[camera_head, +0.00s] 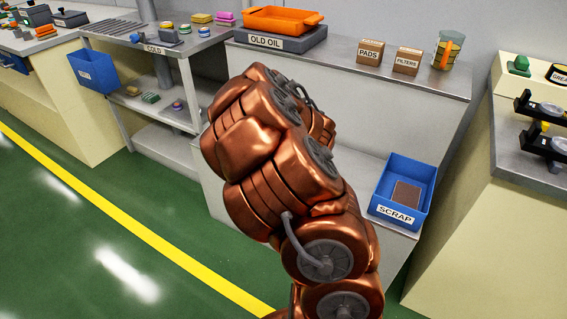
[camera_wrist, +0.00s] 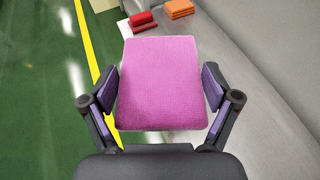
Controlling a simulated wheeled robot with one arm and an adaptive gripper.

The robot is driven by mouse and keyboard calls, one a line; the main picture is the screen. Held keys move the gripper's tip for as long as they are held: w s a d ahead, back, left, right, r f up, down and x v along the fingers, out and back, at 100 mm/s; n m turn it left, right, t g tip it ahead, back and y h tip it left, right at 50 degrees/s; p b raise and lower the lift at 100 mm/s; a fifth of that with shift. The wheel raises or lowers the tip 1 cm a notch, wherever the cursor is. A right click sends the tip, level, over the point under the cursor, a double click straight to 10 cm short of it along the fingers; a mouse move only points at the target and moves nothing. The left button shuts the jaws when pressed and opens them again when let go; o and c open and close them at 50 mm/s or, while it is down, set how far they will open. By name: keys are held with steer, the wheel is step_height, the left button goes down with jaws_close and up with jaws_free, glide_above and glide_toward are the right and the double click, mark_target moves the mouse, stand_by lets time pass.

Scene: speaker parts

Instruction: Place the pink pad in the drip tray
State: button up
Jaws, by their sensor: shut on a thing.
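The pink pad (camera_wrist: 160,82) fills the middle of the wrist view, between the two dark fingers of my gripper (camera_wrist: 165,95). My gripper is shut on its left and right edges. In the head view, my copper arm hides the gripper and the held pad. The drip tray is the orange open tray (camera_head: 281,19) on the grey OLD OIL base (camera_head: 275,42), at the top middle of the head view. It looks empty and is not visible in the wrist view.
A blue SCRAP bin (camera_head: 402,192) sits lower right.

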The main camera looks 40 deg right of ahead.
steer(key=s+d+f+b, duration=0.2)
steer(key=s+f+b, duration=0.1)
steer(key=s+d+f+b, duration=0.3)
steer(key=f+b, duration=0.1)
steer(key=s+d+f+b, duration=0.3)
steer(key=s+f, duration=0.1)
steer(key=shift+d+f, duration=0.15)
steer(key=shift+d, duration=0.05)
steer(key=shift+s+d+f+b, duration=0.2)
steer(key=shift+s+d+b, duration=0.1)
steer(key=shift+b, duration=0.15)
steer(key=w+d, duration=0.1)
steer(key=w, duration=0.4)
steer(key=w+d+f+b, duration=0.1)
steer(key=w+d, duration=0.1)
steer(key=w, duration=0.3)
steer(key=w+d+b, duration=0.1)
steer(key=w, duration=0.4)
steer(key=shift+d+f, duration=0.2)
steer(key=shift+d, duration=0.1)
steer(key=shift+f+b, duration=1.05)
steer(key=shift+f, duration=0.85)
steer(key=shift+r, duration=0.1)
steer(key=o, duration=0.6)
steer(key=shift+c, duration=0.2)
steer(key=shift+o, duration=1.2)
